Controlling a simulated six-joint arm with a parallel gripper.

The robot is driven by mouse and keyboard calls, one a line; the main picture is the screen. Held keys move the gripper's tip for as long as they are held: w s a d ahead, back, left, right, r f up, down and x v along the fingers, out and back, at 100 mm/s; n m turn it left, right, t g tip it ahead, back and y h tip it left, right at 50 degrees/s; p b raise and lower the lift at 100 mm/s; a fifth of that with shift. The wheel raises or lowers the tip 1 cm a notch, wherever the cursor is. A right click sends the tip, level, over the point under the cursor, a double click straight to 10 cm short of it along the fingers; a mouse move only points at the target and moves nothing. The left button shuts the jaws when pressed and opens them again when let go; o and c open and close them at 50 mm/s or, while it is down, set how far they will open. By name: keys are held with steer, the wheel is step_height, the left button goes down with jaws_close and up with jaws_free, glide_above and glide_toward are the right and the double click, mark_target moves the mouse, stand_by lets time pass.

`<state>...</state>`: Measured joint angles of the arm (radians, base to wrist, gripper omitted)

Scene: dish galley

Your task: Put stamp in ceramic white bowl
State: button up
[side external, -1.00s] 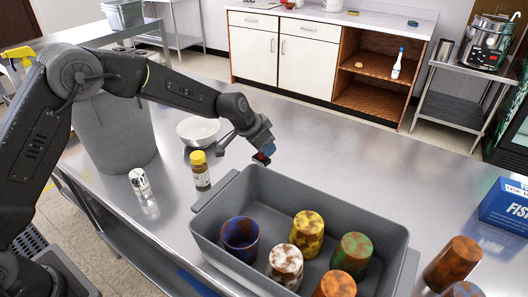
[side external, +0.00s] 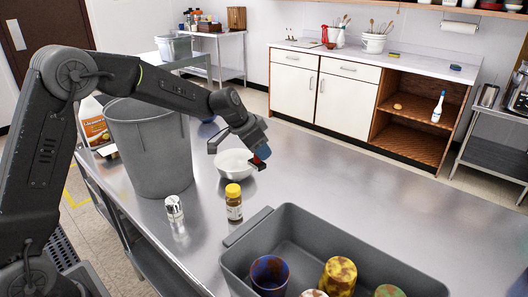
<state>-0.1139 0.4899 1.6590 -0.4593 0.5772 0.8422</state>
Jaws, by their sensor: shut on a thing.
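The stamp (side external: 262,153), a small red and black piece, is held in my gripper (side external: 257,160), which is shut on it. The fingers partly hide the stamp. The white bowl (side external: 231,171) stands on the metal table, behind the yellow-capped bottle. In this view, my gripper and the stamp overlap the bowl's right rim. I cannot tell from this angle whether they are above the bowl or beside it. The part of the bowl's inside that shows looks empty.
A yellow-capped bottle (side external: 234,204) and a silver shaker (side external: 174,207) stand in front of the bowl. A tall grey bin (side external: 150,150) is to its left. A grey tub (side external: 300,220) with several mottled cups fills the front right. The table right of the bowl is clear.

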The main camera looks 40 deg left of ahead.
steer(key=w+a+r+n+y, duration=0.2)
steer(key=a+n+y, duration=0.1)
steer(key=a+n, duration=0.3)
steer(key=w+a+r+n+y, duration=0.2)
steer(key=a+n, duration=0.2)
steer(key=a, duration=0.4)
steer(key=shift+n, duration=0.3)
steer(key=shift+s+d+f, duration=0.1)
steer(key=shift+f, duration=2.7)
steer(key=shift+s+d+f, duration=0.1)
steer(key=shift+f, duration=2.65)
steer(key=o, duration=1)
